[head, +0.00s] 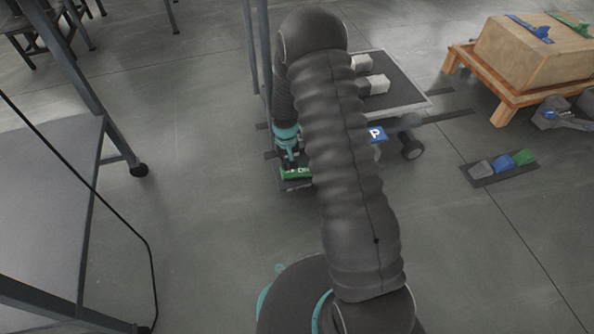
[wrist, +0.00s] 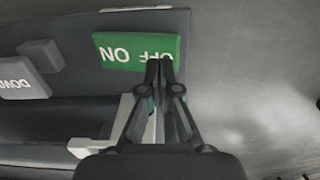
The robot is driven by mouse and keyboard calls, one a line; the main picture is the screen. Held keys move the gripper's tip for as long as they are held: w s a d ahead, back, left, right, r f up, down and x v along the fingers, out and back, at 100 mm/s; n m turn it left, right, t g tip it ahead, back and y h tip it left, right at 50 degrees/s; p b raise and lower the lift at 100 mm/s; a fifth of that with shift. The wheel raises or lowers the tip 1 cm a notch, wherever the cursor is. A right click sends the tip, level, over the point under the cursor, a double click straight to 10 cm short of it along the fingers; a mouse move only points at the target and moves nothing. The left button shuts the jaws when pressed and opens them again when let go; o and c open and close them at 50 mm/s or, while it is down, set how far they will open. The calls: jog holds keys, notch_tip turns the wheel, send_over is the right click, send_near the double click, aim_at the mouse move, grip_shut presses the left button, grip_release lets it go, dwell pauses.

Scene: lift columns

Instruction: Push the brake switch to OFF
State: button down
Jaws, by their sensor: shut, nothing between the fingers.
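The brake switch is a green rocker (wrist: 125,50) marked OFF and ON, upside down in the wrist view. It is set in a dark panel (wrist: 85,105). My gripper (wrist: 161,66) is shut and empty, with its fingertips at the OFF end, covering part of that word's edge. I cannot tell whether they touch it, or which way the rocker is tilted. In the head view the green switch (head: 296,174) shows low beside my arm, with my gripper (head: 291,164) just above it. My arm hides part of the switch's surroundings.
Grey buttons, one marked DOWN (wrist: 22,84), are on the same panel. A blue P sign (head: 376,134) and a wheeled platform (head: 405,95) stand right of my arm. Grey, blue and green pedals (head: 502,163) lie on the floor farther right. A table (head: 45,200) stands left; floor between is clear.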

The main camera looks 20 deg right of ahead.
aim_at(288, 172)
jog(key=shift+f+b, duration=1)
jog(key=shift+f, duration=0.45)
dwell(1.0)
jog(key=shift+r, duration=0.1)
jog(key=shift+r+p, duration=1.95)
jog(key=shift+r, duration=1.55)
jog(key=shift+s, duration=0.1)
jog(key=s+g, duration=0.2)
jog(key=s, duration=0.4)
jog(key=s+r+t+p, duration=0.1)
jog(key=s+r+t, duration=0.1)
jog(key=s+r, duration=0.6)
jog(key=s+r+t+p, duration=0.2)
jog(key=s+r, duration=0.6)
jog(key=r, duration=1.3)
jog(key=s+r+t+p, duration=0.2)
jog(key=s+r, duration=0.6)
jog(key=r, duration=0.7)
jog(key=shift+s+t, duration=0.15)
jog(key=shift+t, duration=0.65)
